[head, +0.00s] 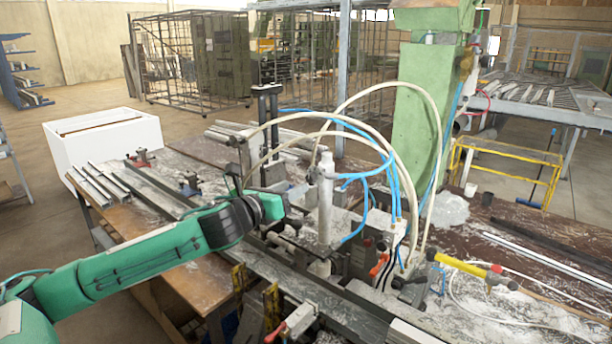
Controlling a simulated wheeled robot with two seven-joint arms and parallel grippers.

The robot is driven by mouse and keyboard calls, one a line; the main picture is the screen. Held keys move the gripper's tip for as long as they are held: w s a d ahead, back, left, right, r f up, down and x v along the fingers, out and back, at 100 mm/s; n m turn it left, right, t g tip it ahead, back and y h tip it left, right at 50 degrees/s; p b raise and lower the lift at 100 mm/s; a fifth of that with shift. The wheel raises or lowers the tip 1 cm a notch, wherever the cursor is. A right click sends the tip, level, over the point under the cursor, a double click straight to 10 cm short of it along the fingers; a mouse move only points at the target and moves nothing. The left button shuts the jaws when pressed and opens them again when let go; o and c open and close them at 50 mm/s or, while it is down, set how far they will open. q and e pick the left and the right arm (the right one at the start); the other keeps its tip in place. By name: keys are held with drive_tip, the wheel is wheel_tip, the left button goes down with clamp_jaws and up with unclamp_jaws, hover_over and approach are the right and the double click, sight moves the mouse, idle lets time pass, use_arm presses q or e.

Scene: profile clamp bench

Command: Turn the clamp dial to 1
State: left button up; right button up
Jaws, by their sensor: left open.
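My green and black left arm comes in from the left, and its wrist ends over the middle of the bench. My left gripper (278,207) is at the end of this arm, just left of the upright pale cylinder of the clamp (325,205). The gripper is open, but its fingers are small and mostly hidden by the wrist. I cannot make out a dial or its numbers on the clamp. A red-handled lever (378,265) sits to the right of the cylinder's foot. My right gripper is not in view.
Blue and cream hoses (393,180) arch over the clamp from the right. A green column (418,115) rises behind. A white box (100,150) stands at the back left. Metal profiles run along the bench.

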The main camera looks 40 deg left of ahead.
sight(309, 179)
use_arm(q)
drive_tip(key=w+p, duration=0.1)
drive_tip(key=w, duration=0.2)
drive_tip(key=w+p, duration=0.1)
drive_tip(key=shift+w+d+r+p, duration=0.2)
drive_tip(key=shift+w+d+p, duration=0.05)
drive_tip(key=shift+p, duration=0.05)
drive_tip(key=shift+w+d+f+p, duration=0.15)
drive_tip(key=shift+w+p, duration=0.2)
drive_tip(key=shift+w, duration=0.5)
clamp_jaws()
